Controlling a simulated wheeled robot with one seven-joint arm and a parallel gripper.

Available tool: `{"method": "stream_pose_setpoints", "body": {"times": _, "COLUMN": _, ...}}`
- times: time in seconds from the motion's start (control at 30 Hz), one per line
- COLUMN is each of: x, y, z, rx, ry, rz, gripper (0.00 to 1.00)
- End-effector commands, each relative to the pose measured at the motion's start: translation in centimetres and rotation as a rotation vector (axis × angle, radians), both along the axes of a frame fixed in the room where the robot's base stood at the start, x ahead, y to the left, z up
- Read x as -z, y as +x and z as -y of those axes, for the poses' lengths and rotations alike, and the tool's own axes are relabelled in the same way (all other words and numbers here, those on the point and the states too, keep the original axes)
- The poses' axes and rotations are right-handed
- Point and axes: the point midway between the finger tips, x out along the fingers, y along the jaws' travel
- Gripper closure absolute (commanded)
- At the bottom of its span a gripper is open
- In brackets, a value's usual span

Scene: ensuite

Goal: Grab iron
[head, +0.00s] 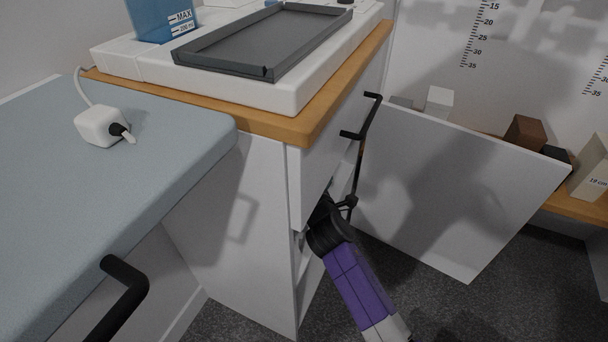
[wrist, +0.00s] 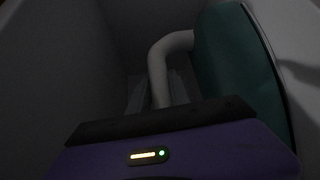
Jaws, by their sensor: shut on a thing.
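The iron shows in the wrist view as a dark teal body (wrist: 238,62) at the right, with a pale curved handle (wrist: 158,66) arching left and down. It is inside the dim cabinet compartment. My gripper (wrist: 157,92) reaches into this compartment and is shut on the handle; its fingers are dim and partly hidden behind my purple wrist. In the head view my purple wrist and black joint enter the open cabinet front, and the fingers and the iron are hidden inside.
The cabinet (head: 232,205) has an open white door (head: 450,190) with a black handle, right of my arm. A dark tray (head: 265,42) and blue container (head: 163,18) stand on top. Close compartment walls flank the iron.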

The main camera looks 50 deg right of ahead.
Motion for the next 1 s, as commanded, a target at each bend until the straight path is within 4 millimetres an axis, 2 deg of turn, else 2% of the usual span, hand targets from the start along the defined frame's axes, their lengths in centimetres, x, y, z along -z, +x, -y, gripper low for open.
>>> {"method": "stream_pose_setpoints", "body": {"times": 0.37, "x": -2.2, "y": 0.1, "z": 0.0, "rx": -0.001, "ry": -0.003, "rz": 0.007, "gripper": 1.0}}
{"method": "stream_pose_setpoints", "body": {"times": 0.57, "x": -2.0, "y": -1.5, "z": 0.6, "rx": 0.0, "ry": -0.002, "rz": 0.005, "gripper": 1.0}}
{"method": "stream_pose_setpoints", "body": {"times": 0.77, "x": -2.1, "y": -3.8, "z": 1.4, "rx": -0.001, "ry": -0.001, "rz": 0.004, "gripper": 1.0}}
{"method": "stream_pose_setpoints", "body": {"times": 1.0, "x": -2.4, "y": -9.0, "z": 3.3, "rx": 0.001, "ry": -0.002, "rz": 0.001, "gripper": 1.0}}
